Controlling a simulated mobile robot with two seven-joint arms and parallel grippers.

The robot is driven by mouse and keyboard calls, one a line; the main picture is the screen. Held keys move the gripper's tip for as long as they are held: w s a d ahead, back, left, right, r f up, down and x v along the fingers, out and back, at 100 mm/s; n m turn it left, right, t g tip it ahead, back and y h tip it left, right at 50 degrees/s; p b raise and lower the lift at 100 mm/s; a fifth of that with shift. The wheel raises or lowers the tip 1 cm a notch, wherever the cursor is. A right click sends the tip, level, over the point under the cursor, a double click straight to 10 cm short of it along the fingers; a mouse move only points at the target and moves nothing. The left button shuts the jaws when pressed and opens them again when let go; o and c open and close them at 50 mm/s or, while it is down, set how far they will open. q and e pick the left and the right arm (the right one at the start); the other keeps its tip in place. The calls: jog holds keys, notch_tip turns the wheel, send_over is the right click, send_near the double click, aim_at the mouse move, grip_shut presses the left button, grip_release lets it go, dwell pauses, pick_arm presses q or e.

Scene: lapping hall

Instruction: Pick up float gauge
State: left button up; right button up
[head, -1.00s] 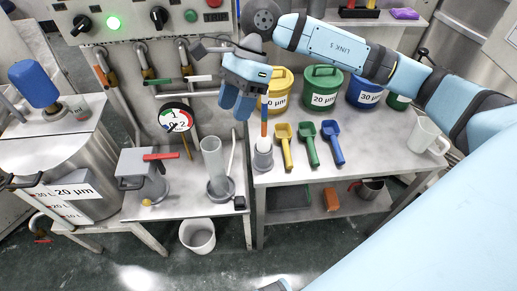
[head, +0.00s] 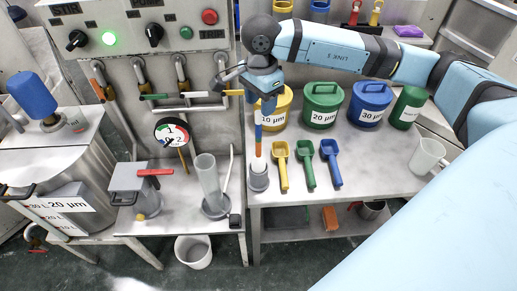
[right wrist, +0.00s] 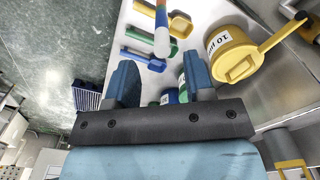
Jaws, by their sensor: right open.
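The float gauge (head: 258,137), a slim upright stem with blue, orange and white bands, stands in a small grey cup (head: 258,180) at the front left corner of the right table. My right gripper (head: 266,98) is just above it, and hides its upper end in the head view. In the right wrist view the gauge (right wrist: 162,35) shows at the top, in line with the gap between the two blue fingers (right wrist: 160,85) and beyond their tips. The fingers are open with nothing between them. My left gripper is not in view.
Yellow, green and blue scoops (head: 305,165) lie right of the cup, with lidded tubs (head: 320,105) behind. A clear cylinder (head: 208,180) and a round dial (head: 172,132) stand left. A white jug (head: 427,156) is at right; the table before it is clear.

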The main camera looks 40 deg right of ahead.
aim_at(258, 112)
jog(key=f, duration=0.1)
jog(key=f+p, duration=0.1)
jog(key=f, duration=0.2)
jog(key=shift+w+a+f+p, duration=0.15)
jog(key=shift+a+f+p, duration=0.15)
jog(key=shift+f+p, duration=0.05)
jog(key=shift+f, duration=0.5)
grip_shut()
